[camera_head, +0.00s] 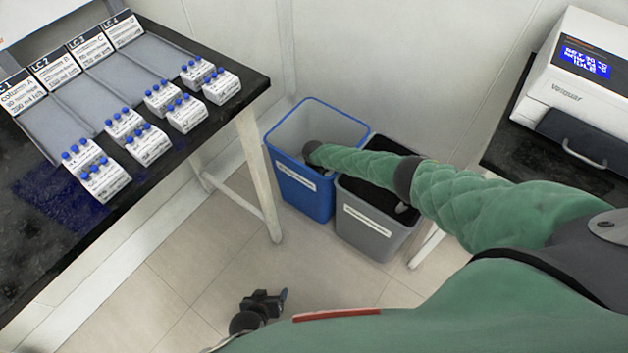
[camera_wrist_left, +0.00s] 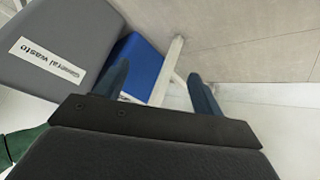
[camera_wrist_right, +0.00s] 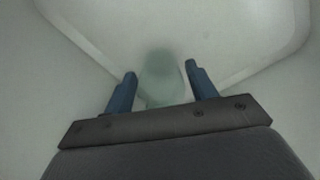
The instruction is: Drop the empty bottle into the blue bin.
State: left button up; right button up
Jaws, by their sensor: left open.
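The blue bin (camera_head: 306,196) stands on the floor with its top open. It also shows in the left wrist view (camera_wrist_left: 146,66). My right arm reaches in from the right over its rim; the gripper end is hidden in the head view. In the right wrist view my right gripper (camera_wrist_right: 160,67) points into a pale interior, its fingers apart. A blurred, pale green translucent bottle (camera_wrist_right: 162,80) shows between the fingertips; I cannot tell whether they touch it. My left gripper (camera_head: 282,296) is open and empty above the floor, and shows in its wrist view (camera_wrist_left: 158,68).
A grey bin (camera_head: 372,222) labelled general waste (camera_wrist_left: 55,50) stands right beside the blue one. A black bench (camera_head: 40,215) with trays and blue-capped vials is at left. A white instrument (camera_head: 572,75) sits on a dark bench at right. The floor in front is clear.

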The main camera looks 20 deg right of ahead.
pick_arm(q)
jog(key=shift+r, duration=0.15)
pick_arm(e)
jog(key=shift+o, duration=0.8)
jog(key=shift+r, duration=0.25)
jog(key=shift+r+p, duration=0.9)
jog(key=shift+p, duration=0.15)
pick_arm(q)
notch_tip(320, 180, up, 23)
jog(key=a+g+p, duration=0.1)
jog(key=g+p, duration=0.1)
jog(key=p, duration=0.2)
pick_arm(e)
notch_tip(320, 180, up, 4)
jog(key=shift+f, duration=0.1)
notch_tip(320, 180, up, 6)
jog(key=p, duration=0.5)
jog(key=shift+r, duration=0.25)
jog(key=shift+r+p, duration=0.3)
jog(key=shift+p, duration=0.05)
pick_arm(q)
jog(key=s+a+r+g+y, duration=0.2)
jog(key=s+a+r, duration=0.1)
jog(key=a+r, duration=0.5)
notch_tip(320, 180, up, 2)
jog(key=shift+s+r+g, duration=0.2)
jog(key=shift+s+g, duration=0.1)
jog(key=shift+g, duration=0.1)
jog(key=shift+a, duration=0.1)
